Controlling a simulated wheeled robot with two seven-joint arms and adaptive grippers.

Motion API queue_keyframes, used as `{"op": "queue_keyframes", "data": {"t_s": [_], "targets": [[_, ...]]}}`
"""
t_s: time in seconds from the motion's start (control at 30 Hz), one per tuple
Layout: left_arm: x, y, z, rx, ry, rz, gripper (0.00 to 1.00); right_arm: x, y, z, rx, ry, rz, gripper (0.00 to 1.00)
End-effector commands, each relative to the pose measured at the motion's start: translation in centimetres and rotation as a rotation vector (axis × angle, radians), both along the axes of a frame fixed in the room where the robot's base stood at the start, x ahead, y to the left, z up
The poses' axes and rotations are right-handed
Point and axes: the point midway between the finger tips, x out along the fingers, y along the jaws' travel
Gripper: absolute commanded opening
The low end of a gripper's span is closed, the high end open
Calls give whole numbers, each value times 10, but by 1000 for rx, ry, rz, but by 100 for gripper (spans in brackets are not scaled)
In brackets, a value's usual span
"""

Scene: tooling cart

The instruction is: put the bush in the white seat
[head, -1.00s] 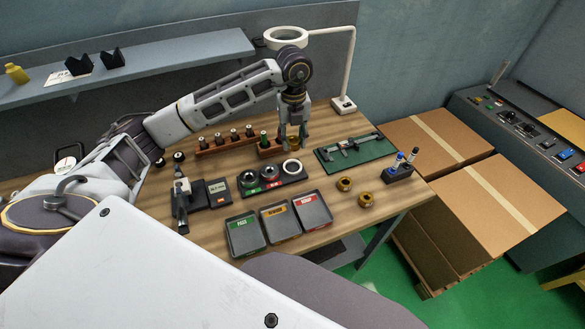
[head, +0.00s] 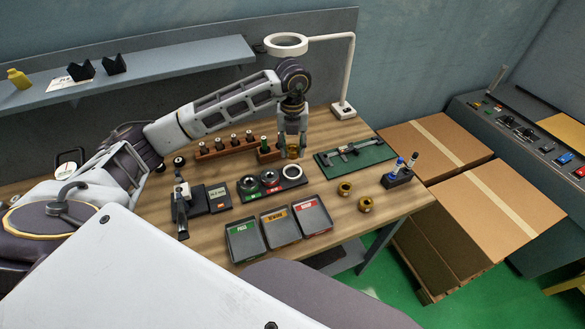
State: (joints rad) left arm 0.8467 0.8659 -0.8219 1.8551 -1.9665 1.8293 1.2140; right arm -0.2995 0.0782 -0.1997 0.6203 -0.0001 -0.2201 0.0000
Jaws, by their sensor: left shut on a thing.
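My left gripper (head: 292,156) points down over the back of the bench and is shut on a brass bush (head: 292,151), which is partly hidden by the fingers. The white seat (head: 292,171), a pale ring, is the right one of three round seats in a dark holder (head: 272,188). The bush is just behind and above the white seat, apart from it. The other two seats are dark with grey rims. My right gripper is not in view.
Two more brass bushes (head: 344,188) (head: 365,204) lie loose at right. Three labelled trays (head: 279,227) stand in front of the holder. A wooden rack (head: 226,147) with several plugs is behind left. A green mat with a caliper (head: 355,155) and a pen holder (head: 397,178) are right.

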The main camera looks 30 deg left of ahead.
Motion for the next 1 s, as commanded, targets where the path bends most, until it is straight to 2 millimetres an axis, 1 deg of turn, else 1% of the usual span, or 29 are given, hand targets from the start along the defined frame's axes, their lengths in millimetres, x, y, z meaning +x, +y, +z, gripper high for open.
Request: {"op": "queue_keyframes", "data": {"t_s": [0.2,0.33,0.43,0.83,1.0], "targets": [[-1,0,-29,1,3,1,0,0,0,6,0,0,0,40],[0,0,-43,0,1,0,0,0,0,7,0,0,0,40],[0,0,-49,0,-1,0,0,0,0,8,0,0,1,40],[0,0,-53,0,0,0,0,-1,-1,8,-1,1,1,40],[-1,0,-67,0,3,1,0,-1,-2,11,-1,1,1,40]]}}
